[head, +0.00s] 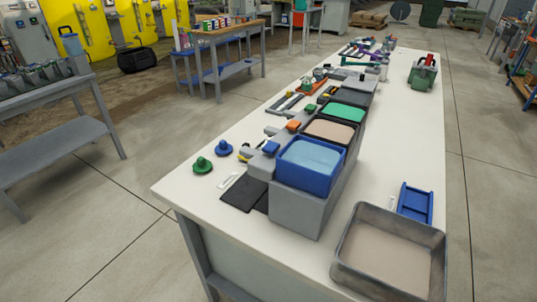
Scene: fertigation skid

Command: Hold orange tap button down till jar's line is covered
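The orange tap button (293,125) is a small block on the left side of the row of tanks, in front of the tank with peach-coloured liquid (330,130). A blue button (270,147) sits nearer, by the tank of light blue liquid (309,156). A green button (309,107) sits farther, by the tank of green liquid (347,112). I cannot make out a jar or its line in this view. My gripper is not in view.
The tanks stand on a long white bench (405,130). Dark mats (240,194), a green knobbed piece (202,165) and a blue one (223,148) lie at its near left. A grey tray (341,267) and a blue holder (415,203) are at the near right.

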